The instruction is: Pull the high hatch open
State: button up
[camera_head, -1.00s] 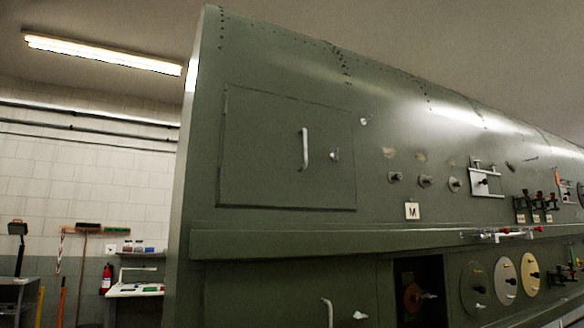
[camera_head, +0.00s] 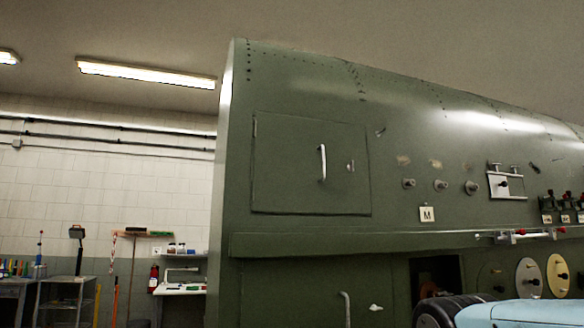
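The high hatch (camera_head: 285,185) is a green, roughly square panel in the upper left of the green fuselage wall. It looks shut, lying flat in its frame. A pale vertical bar handle (camera_head: 322,163) stands near its right side. A small light latch or knob (camera_head: 350,166) sits just right of the handle, still on the panel. My gripper is not in view. A light blue and black ribbed part of my arm shows at the bottom right, well below and right of the hatch.
A ledge (camera_head: 330,241) runs along the wall under the hatch. Below it is a lower panel with its own handle (camera_head: 346,308). Several knobs, discs and an M label (camera_head: 427,214) lie to the right. Benches (camera_head: 60,295) and tools stand at the far left.

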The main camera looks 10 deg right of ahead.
aim_at(301, 164)
jog(key=k, duration=0.5)
jog(key=z, duration=1.8)
jog(key=i, duration=0.05)
jog(key=u, duration=3.65)
jog(key=i, duration=0.65)
jog(key=z, duration=1.55)
